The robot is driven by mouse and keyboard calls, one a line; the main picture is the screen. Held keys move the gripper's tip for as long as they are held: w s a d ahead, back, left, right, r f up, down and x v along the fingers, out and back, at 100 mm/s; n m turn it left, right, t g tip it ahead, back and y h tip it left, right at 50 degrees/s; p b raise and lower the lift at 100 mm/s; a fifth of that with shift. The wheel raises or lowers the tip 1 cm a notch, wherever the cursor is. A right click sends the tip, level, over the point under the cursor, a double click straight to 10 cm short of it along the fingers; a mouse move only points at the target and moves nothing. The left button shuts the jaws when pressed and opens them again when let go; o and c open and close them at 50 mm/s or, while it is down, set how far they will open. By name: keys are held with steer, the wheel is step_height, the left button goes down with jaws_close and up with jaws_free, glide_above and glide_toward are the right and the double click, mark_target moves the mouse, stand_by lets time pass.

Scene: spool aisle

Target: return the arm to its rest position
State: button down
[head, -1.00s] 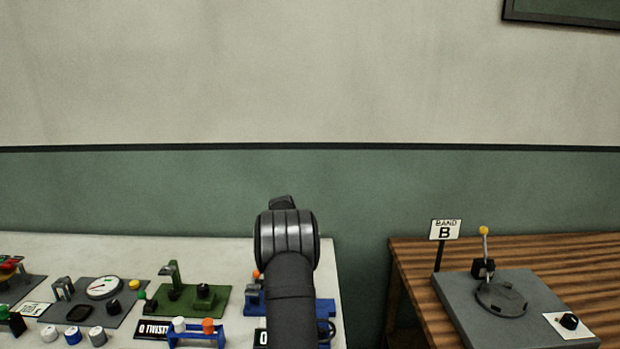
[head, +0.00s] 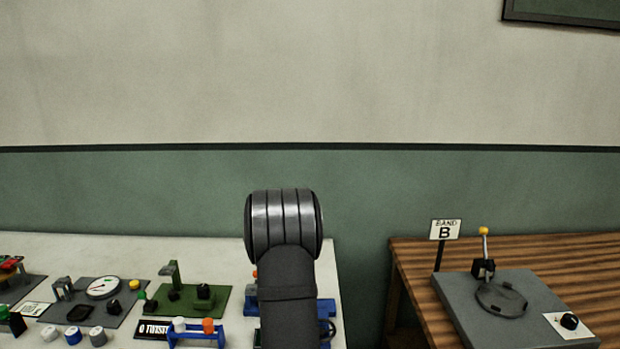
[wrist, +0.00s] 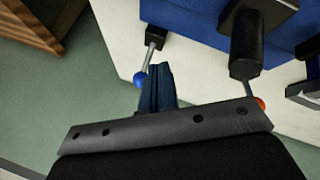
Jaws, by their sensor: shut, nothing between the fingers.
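My arm rises from the bottom middle of the head view, in front of the right end of the white table (head: 232,250). Its dark rounded joint hides whatever of my gripper lies behind it, so the gripper does not show there. In the wrist view my gripper (wrist: 158,72) shows as dark blue fingers pressed together, shut and empty. It is over the table's edge, beside a blue device (wrist: 203,20) with a blue-tipped lever and an orange-tipped lever. I cannot tell whether the fingers touch the blue-tipped lever.
The white table holds a gauge panel (head: 128,283), a green device (head: 186,301), and several spools in the front. A gap separates the tables.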

steer(key=shift+s+f+t, duration=0.2)
steer(key=shift+t, duration=0.2)
